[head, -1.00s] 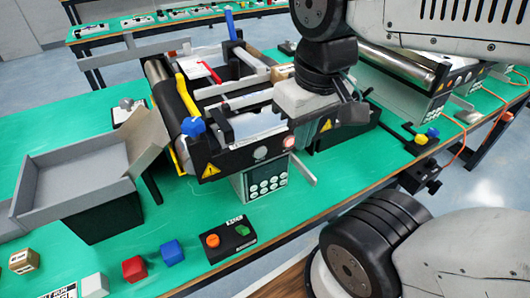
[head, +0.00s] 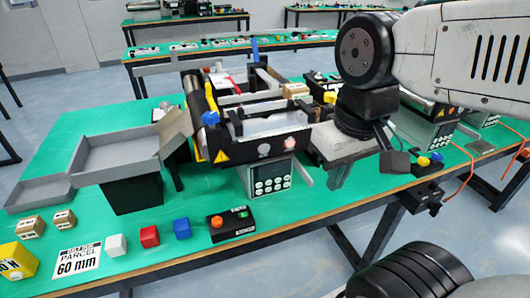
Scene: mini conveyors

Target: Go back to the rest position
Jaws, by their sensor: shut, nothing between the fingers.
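My gripper (head: 337,178) hangs below my wrist at the right end of the near mini conveyor (head: 262,147). It is shut and holds nothing. Part of the conveyor's right side is hidden behind my wrist and gripper. My arm reaches in from the upper right.
A grey tray (head: 128,158) stands left of the conveyor. White (head: 117,245), red (head: 149,236) and blue (head: 182,228) cubes lie in front, beside a button box (head: 230,224). A parcel sign (head: 78,259) and yellow block (head: 15,262) are at left.

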